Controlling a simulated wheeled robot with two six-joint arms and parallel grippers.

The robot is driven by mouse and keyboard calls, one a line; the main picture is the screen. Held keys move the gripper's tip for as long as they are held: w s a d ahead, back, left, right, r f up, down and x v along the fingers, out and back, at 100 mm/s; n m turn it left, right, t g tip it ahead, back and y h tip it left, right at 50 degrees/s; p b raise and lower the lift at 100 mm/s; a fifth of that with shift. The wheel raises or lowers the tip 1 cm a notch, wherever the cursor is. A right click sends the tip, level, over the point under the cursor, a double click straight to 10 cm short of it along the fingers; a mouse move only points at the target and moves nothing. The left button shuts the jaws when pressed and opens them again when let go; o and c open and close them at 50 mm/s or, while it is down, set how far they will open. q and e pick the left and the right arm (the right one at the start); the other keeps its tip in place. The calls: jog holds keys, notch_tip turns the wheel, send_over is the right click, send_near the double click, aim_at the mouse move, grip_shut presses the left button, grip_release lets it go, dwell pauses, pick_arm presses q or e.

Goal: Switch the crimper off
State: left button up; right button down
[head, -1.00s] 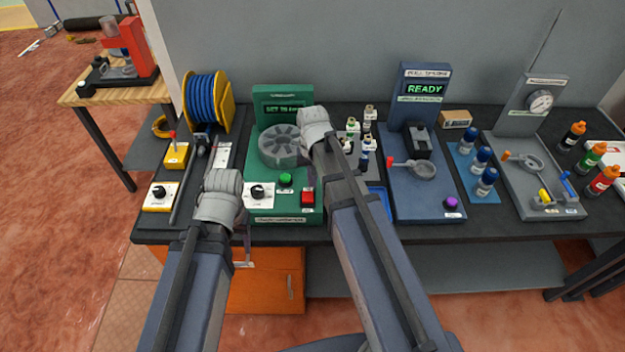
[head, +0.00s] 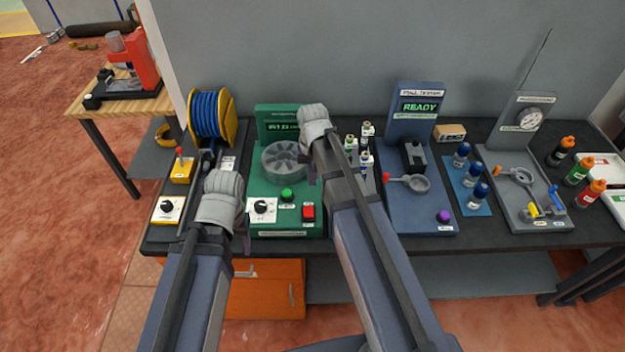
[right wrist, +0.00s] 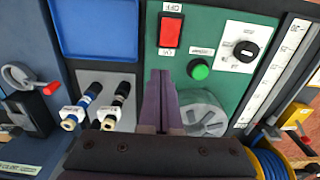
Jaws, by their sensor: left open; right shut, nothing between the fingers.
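The crimper appears to be the green machine (head: 293,232), with a display and a grey round drum (head: 284,160). It carries a black knob (head: 262,207), a green button (head: 287,194) and a red switch (head: 308,212). In the right wrist view the red switch (right wrist: 170,32) sits between small labels, the upper one reading OFF. My right gripper (right wrist: 160,75) is shut and empty, its tips pointing between the switch and the green button (right wrist: 198,69), apart from both as far as I can tell. My left gripper (head: 245,240) is open near the crimper's left front edge.
Left of the crimper stand a blue cable reel (head: 212,115) and yellow-based controls (head: 182,170). To its right are small bottles (head: 366,160) and a blue station reading READY (head: 417,215). A blue tray (right wrist: 95,28) lies beside the crimper. Orange drawers (head: 268,290) are below the bench.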

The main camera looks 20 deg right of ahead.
pick_arm(q)
notch_tip(320, 180, up, 7)
jog(key=p, duration=0.5)
jog(key=shift+p, duration=0.3)
pick_arm(e)
notch_tip(320, 180, up, 7)
jog(key=w, duration=0.1)
jog(key=shift+w+d, duration=0.15)
jog(key=shift+d, duration=0.05)
pick_arm(q)
jog(key=shift+f, duration=0.2)
pick_arm(e)
jog(key=shift+a+f, duration=0.1)
jog(key=shift+f, duration=0.1)
pick_arm(q)
notch_tip(320, 180, down, 12)
jog(key=b, duration=1.1)
jog(key=shift+r+b, duration=0.25)
jog(key=shift+b, duration=0.1)
pick_arm(e)
jog(key=s+a+f+n, duration=0.3)
jog(key=s+a+f, duration=0.2)
jog(key=s, duration=0.3)
jog(key=s+a+f+n+h, duration=0.1)
jog(key=s+a+f+n, duration=0.3)
jog(key=s, duration=0.5)
jog(key=a+f, duration=0.2)
jog(key=a, duration=0.1)
jog(key=shift+a+f, duration=0.2)
jog(key=shift+a, duration=0.2)
